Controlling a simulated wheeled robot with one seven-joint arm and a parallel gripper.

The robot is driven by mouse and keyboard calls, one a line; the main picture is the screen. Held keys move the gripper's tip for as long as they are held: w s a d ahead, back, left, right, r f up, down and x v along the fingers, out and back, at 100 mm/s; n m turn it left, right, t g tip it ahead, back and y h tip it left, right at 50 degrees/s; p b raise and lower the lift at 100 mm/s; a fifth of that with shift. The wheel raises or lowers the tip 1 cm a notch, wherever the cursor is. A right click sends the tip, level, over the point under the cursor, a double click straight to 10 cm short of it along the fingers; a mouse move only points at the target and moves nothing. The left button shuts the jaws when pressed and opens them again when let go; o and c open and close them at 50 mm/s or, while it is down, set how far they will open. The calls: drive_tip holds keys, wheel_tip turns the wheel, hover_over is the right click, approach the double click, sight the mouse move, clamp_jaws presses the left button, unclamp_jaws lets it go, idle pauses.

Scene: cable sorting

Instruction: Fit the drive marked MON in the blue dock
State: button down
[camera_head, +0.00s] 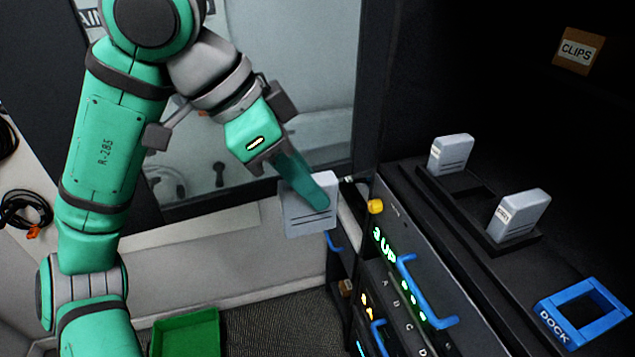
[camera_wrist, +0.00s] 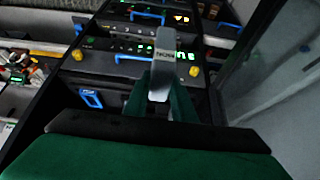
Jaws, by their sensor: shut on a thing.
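My gripper (camera_head: 304,182) is shut on a light grey drive (camera_head: 308,206) with dark lines on its side. It holds the drive in the air left of the rack. In the wrist view the held drive (camera_wrist: 164,62) stands between the green fingers (camera_wrist: 160,98), with a small label on its end that is too small to read surely. The blue dock (camera_head: 583,312), marked DOCK, is a square frame on the rack top at the lower right, and it looks empty. Two similar grey drives stand in a black holder; their labels are too small to read.
The black holder (camera_head: 478,207) with a rear drive (camera_head: 451,154) and a front drive (camera_head: 518,215) stands on the rack top. The rack front has blue handles (camera_head: 425,290) and a yellow knob (camera_head: 375,206). A CLIPS box (camera_head: 578,50) is at the upper right. A green bin (camera_head: 186,333) is below.

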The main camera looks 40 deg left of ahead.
drive_tip(key=shift+d+r, duration=0.1)
drive_tip(key=shift+r, duration=1.45)
